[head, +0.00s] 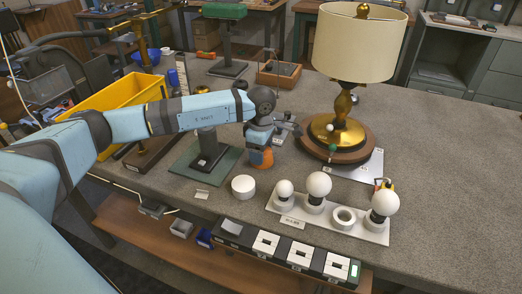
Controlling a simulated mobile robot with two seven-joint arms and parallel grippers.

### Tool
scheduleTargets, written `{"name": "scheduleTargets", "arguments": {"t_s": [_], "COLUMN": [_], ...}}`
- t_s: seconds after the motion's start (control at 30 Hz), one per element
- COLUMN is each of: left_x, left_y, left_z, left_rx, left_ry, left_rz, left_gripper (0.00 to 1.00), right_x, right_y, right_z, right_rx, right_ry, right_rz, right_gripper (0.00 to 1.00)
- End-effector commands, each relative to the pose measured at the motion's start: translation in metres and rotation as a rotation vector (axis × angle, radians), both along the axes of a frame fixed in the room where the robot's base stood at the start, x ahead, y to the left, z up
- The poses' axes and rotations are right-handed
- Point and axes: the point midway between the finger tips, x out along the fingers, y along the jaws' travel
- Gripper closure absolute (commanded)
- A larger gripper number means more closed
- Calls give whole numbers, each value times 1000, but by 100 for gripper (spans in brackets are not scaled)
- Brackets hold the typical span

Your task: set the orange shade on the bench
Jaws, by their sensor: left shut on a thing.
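The small orange shade (261,159) is at the middle of the grey bench (440,200), just right of a dark green base plate. My left gripper (260,146) points down over it and is shut on its upper part, which the gripper hides. The shade looks upright. Its lower edge is at or very close to the bench top; I cannot tell whether it touches. My right gripper is not in view.
A lamp with a cream shade (360,42) stands at the back right on a round wooden base (336,152). White bulbs stand on a pale board (345,226) in front. A white cylinder (243,187) is near the shade. A yellow bin (120,95) is left. The right bench is clear.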

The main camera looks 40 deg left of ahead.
Motion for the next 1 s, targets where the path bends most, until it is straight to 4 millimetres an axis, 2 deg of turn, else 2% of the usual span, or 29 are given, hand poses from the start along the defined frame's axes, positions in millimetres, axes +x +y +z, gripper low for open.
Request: {"name": "scheduleTargets", "arguments": {"t_s": [0.07, 0.1, 0.2, 0.43, 0.57, 0.67, 1.0], "left_x": [0, 0, 0, 0, 0, 0, 1], "left_y": [0, 0, 0, 0, 0, 0, 0], "left_z": [-4, -3, -3, -3, 4, 18, 90], "left_rx": [0, 0, 0, 0, 0, 1, 1], "left_ry": [0, 0, 0, 0, -1, -3, -3], "left_rz": [0, 0, 0, 0, 0, 0, 0], "left_gripper": [62, 33, 12, 12, 12, 12, 12], "right_x": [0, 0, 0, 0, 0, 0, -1], "right_y": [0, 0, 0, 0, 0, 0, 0], "right_z": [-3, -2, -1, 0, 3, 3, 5], "right_rx": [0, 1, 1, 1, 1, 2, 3], "right_ry": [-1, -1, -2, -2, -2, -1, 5], "right_rz": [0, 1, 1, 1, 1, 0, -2], "right_gripper": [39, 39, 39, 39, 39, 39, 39]}}
